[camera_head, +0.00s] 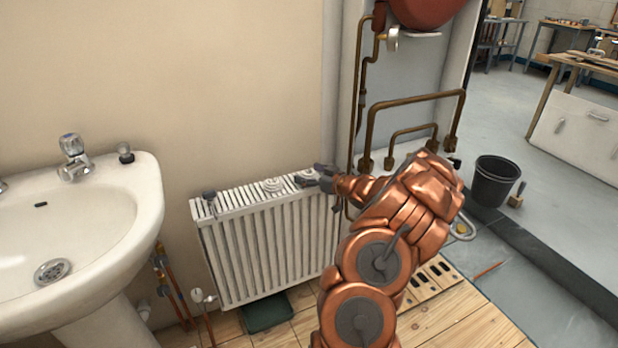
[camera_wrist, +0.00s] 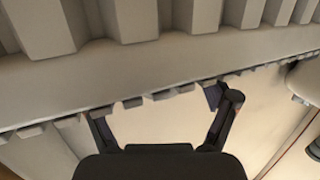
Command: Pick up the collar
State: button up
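My gripper (camera_head: 308,178) is at the right end of the radiator's top in the head view, pointing left along it. In the wrist view my gripper (camera_wrist: 160,112) has its two fingers spread apart, with nothing visible between them. A pale, round, ringed piece (camera_head: 272,185) lies on top of the radiator, a little left of my fingers and apart from them. It may be the collar, but it is too small to be sure. The wrist view shows no clear collar.
The white radiator (camera_head: 265,245) stands against the wall. A small dark piece (camera_head: 209,197) is at its left top end. A washbasin (camera_head: 130,215) stands to the left. Copper pipes (camera_head: 368,125) rise close behind my arm. A black bucket (camera_head: 494,180) stands on the floor at right.

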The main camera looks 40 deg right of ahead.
jog(key=c, duration=1)
jog(key=shift+r, duration=0.65)
notch_tip(320, 180, up, 3)
jog(key=shift+f+p, duration=0.1)
jog(key=shift+p, duration=0.55)
jog(key=s+d, duration=0.2)
jog(key=s, duration=0.2)
jog(key=s+d+p, duration=0.1)
jog(key=s+d, duration=0.2)
jog(key=s, duration=0.2)
jog(key=s+d+r+p, duration=0.1)
jog(key=s+d, duration=0.2)
jog(key=s, duration=0.1)
jog(key=shift+s+d, duration=0.15)
jog(key=shift+s, duration=0.25)
